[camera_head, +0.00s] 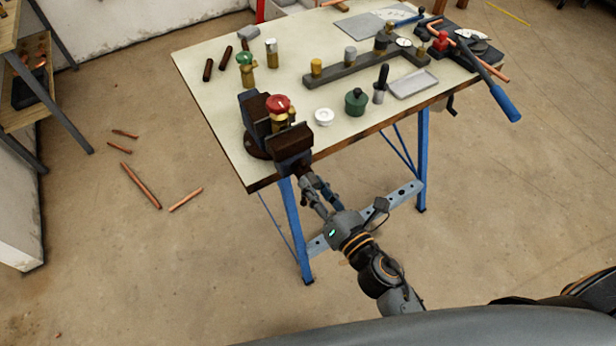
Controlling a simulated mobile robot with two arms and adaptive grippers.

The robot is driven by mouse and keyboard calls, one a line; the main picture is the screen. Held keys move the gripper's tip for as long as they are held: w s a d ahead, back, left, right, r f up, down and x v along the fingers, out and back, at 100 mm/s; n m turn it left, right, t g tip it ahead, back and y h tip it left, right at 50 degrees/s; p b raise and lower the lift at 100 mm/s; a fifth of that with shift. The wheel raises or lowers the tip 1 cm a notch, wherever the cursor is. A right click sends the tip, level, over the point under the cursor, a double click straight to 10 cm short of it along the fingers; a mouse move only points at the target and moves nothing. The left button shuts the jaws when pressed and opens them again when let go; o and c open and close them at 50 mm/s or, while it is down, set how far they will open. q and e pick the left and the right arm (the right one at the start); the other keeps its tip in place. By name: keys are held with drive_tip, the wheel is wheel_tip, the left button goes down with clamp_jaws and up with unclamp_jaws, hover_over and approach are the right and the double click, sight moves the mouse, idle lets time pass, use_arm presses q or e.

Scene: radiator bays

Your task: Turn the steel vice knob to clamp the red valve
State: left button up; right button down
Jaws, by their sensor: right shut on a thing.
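The red valve (279,104), a brass body with a red cap, stands upright between the dark jaws of the vice (291,150) at the table's near left corner. I cannot tell whether both jaws touch it. My right gripper (308,182) is just below and in front of the vice's front jaw, at the table edge. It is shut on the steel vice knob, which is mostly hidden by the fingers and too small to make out. My left gripper is not in view.
The table (215,108) holds a green-capped valve (246,68), a white disc (324,115), a green pot (356,101), a grey tray (412,84) and a pipe bender with a blue handle (506,103). Copper pipes (140,186) lie on the floor to the left.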

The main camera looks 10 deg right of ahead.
drive_tip(key=shift+r+m+p, duration=0.15)
drive_tip(key=shift+m+p, duration=0.15)
drive_tip(key=shift+m, duration=0.5)
drive_tip(key=m+p, duration=0.4)
drive_tip(key=m, duration=0.7)
drive_tip(key=shift+r, duration=0.1)
drive_tip(key=m+p, duration=0.4)
drive_tip(key=m, duration=0.6)
drive_tip(key=m+p, duration=0.1)
drive_tip(key=m, duration=0.4)
drive_tip(key=shift+f, duration=0.2)
drive_tip(key=m, duration=0.3)
drive_tip(key=shift+f, duration=0.2)
drive_tip(key=c, duration=1.2)
unclamp_jaws()
drive_tip(key=shift+s+r, duration=0.1)
